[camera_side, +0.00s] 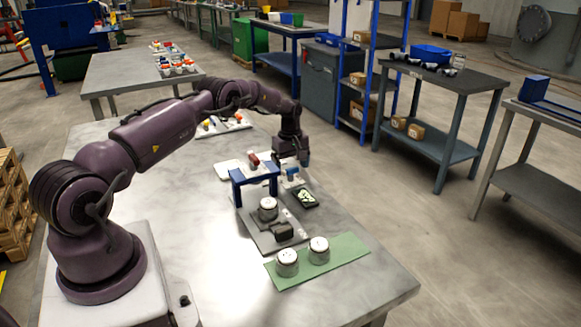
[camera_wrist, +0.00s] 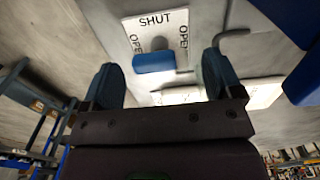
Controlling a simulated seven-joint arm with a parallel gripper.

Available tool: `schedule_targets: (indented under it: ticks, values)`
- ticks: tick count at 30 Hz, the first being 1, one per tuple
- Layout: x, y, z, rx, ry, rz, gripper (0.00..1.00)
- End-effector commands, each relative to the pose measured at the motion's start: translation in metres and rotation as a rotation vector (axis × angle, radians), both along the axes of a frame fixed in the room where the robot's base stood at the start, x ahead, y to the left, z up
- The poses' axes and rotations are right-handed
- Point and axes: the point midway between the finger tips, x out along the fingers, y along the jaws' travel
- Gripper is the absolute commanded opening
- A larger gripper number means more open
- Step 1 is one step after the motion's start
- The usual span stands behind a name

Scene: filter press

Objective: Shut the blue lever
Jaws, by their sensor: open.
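The blue lever (camera_side: 292,172) is a small blue handle on a pale plate, just right of the blue press frame (camera_side: 238,178). In the wrist view the blue lever (camera_wrist: 153,63) lies below the printed word SHUT, between two OPEN labels on the white plate (camera_wrist: 155,21). My gripper (camera_side: 291,158) is just above the lever in the side view. In the wrist view my gripper (camera_wrist: 160,66) is open, with one finger on each side of the lever and a gap visible at both sides. I cannot tell how far above it the fingertips are.
A red-handled part (camera_side: 253,158) stands close left of my gripper. A grey hooked bar (camera_wrist: 231,38) is near the right finger. A black tray with pale-green marks (camera_side: 305,197) lies in front. Two metal canisters (camera_side: 288,262) stand on a green mat (camera_side: 345,253).

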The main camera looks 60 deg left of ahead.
Motion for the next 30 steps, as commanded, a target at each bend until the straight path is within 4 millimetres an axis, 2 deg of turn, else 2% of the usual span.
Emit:
schedule_targets:
  ticks: [4, 11, 12, 18, 30]
  values:
    - [0.0001, 0.0002, -0.0075, 0.001, -0.001, 0.000, 0.85]
    - [0.0001, 0.0001, -0.0081, 0.001, -0.001, 0.000, 0.85]
    - [0.0001, 0.0001, -0.0081, 0.000, -0.001, 0.000, 0.83]
    - [0.0001, 0.0000, -0.0079, 0.000, -0.001, 0.000, 0.37]
    - [0.0001, -0.0001, -0.0076, 0.000, 0.000, -0.059, 0.36]
